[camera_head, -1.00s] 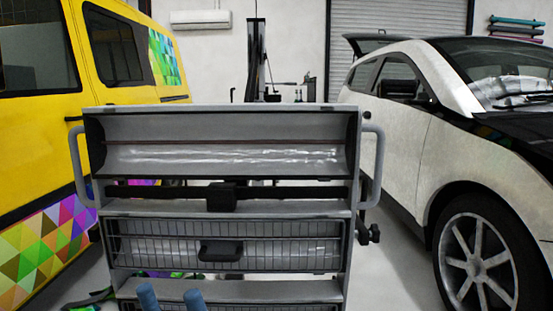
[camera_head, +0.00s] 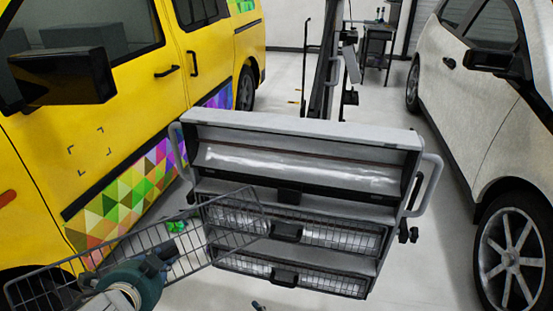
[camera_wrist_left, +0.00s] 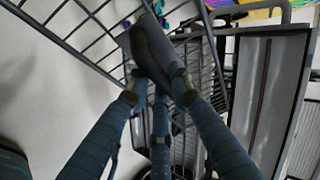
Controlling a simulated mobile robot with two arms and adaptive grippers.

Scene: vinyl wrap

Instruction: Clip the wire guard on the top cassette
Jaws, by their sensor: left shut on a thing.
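The top cassette (camera_head: 300,172) of the grey rack is open at the front, with shiny clear film across it and no guard over it. My left gripper (camera_head: 158,264) is at the lower left, shut on a loose wire guard (camera_head: 225,218). The guard is a long grid held tilted, its right end rising in front of the rack's left side. In the left wrist view the blue fingers (camera_wrist_left: 155,75) close around the guard's dark handle (camera_wrist_left: 150,45), with the guard's wires (camera_wrist_left: 90,30) behind. Whether the guard touches the rack is unclear. My right gripper is out of view.
Lower cassettes carry wire guards with black handles (camera_head: 286,231). The rack has side handles, including one on the right (camera_head: 429,185). A yellow van (camera_head: 110,130) stands close on the left and a white car (camera_head: 500,120) on the right. Floor is open behind the rack.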

